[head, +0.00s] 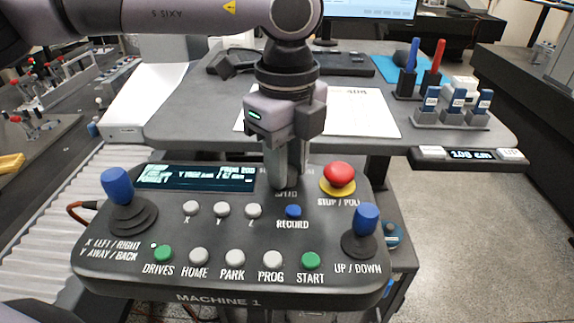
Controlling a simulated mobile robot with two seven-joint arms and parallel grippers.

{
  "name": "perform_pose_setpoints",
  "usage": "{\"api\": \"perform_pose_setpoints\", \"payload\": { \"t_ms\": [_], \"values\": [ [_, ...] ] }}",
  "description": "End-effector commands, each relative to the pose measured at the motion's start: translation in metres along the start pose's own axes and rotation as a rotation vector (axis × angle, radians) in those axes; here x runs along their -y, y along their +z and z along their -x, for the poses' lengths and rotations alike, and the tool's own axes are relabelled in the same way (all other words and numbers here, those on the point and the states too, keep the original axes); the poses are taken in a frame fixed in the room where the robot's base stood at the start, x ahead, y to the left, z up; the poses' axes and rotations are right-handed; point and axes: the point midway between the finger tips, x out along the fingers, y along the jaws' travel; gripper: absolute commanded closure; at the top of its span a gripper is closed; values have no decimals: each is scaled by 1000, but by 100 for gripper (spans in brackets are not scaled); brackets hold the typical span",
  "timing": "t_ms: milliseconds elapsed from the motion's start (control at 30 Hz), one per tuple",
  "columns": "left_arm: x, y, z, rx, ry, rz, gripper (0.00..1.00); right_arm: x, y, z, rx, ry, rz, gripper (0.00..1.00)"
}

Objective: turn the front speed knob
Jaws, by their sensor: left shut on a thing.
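The control panel (327,257), marked MACHINE 1, stands in the middle of the head view. My left gripper (286,180) points down at the panel's upper right, behind the blue RECORD button (293,211). Its fingers are shut over the place above the SPEED label, which is partly covered. The knob itself is hidden by the fingers. My right gripper is not in view.
A red stop button (339,175) sits close to the right of my left fingers. Blue-topped joysticks stand at the panel's left (117,186) and right (366,219). A lit display (195,177) lies left of the fingers. A grey desk (430,128) with papers is behind.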

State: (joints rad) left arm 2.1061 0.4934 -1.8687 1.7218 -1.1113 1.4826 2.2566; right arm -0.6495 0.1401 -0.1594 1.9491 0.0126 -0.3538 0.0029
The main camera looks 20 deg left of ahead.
Motion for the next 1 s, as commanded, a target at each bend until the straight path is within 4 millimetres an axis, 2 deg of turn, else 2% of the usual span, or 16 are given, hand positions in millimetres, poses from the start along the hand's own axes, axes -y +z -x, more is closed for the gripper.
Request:
{"api": "perform_pose_setpoints", "payload": {
  "t_ms": [400, 1000],
  "values": [
    [1, 0, -2, -2, -4, -376, 100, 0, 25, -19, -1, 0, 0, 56],
    [1, 0, 0, -1, -3, -946, 100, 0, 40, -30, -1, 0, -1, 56]
  ]
}}
